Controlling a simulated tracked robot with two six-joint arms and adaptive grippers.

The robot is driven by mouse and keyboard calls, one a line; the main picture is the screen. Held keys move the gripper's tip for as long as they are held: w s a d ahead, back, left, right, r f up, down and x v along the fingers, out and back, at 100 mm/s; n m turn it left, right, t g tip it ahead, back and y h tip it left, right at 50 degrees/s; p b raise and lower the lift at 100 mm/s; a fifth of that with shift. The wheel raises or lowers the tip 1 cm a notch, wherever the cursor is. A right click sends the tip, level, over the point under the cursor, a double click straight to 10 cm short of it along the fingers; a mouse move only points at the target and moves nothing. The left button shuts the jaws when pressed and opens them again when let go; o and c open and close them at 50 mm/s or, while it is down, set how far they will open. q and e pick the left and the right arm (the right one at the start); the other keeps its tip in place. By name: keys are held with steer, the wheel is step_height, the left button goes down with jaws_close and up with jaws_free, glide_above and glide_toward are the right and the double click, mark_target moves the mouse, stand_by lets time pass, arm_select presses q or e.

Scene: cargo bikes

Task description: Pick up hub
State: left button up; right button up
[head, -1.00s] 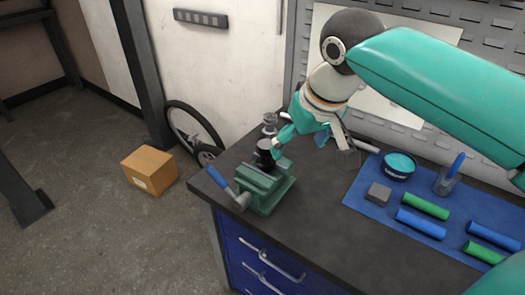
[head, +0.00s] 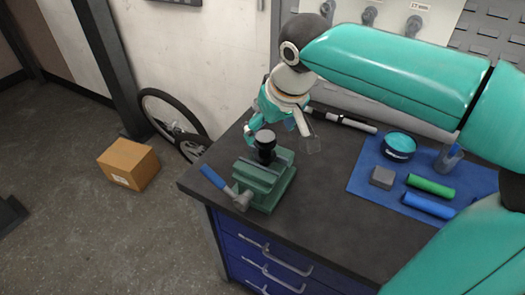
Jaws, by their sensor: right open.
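The hub (head: 265,144) is a dark, round-topped part standing upright at the green vise (head: 262,183) on the workbench. My right gripper (head: 283,139) is open, its fingers spread and pointing down. One teal finger is just left of the hub's top; the other, with a greyish tip, is to its right. In the picture the gripper is just above and behind the hub, and I cannot tell whether it touches it. The hub's lower part is hidden by the vise. My left gripper is out of view.
The vise handle (head: 216,180) sticks out left. A blue mat (head: 365,180) holds a teal tin (head: 398,146), a grey block (head: 382,177) and green and blue grips. A dark bar tool (head: 342,118) lies behind. A cardboard box (head: 128,164) is on the floor.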

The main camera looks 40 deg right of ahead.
mark_target(268, 139)
steer(key=x, duration=0.3)
steer(key=shift+s+d, duration=0.1)
steer(key=shift+d+x, duration=0.2)
steer(key=shift+x, duration=1.2)
steer(key=shift+d+x, duration=0.2)
steer(key=shift+x, duration=1.15)
steer(key=shift+r, duration=0.1)
steer(key=shift+r, duration=0.1)
steer(key=c, duration=1.5)
steer(key=shift+o, duration=0.2)
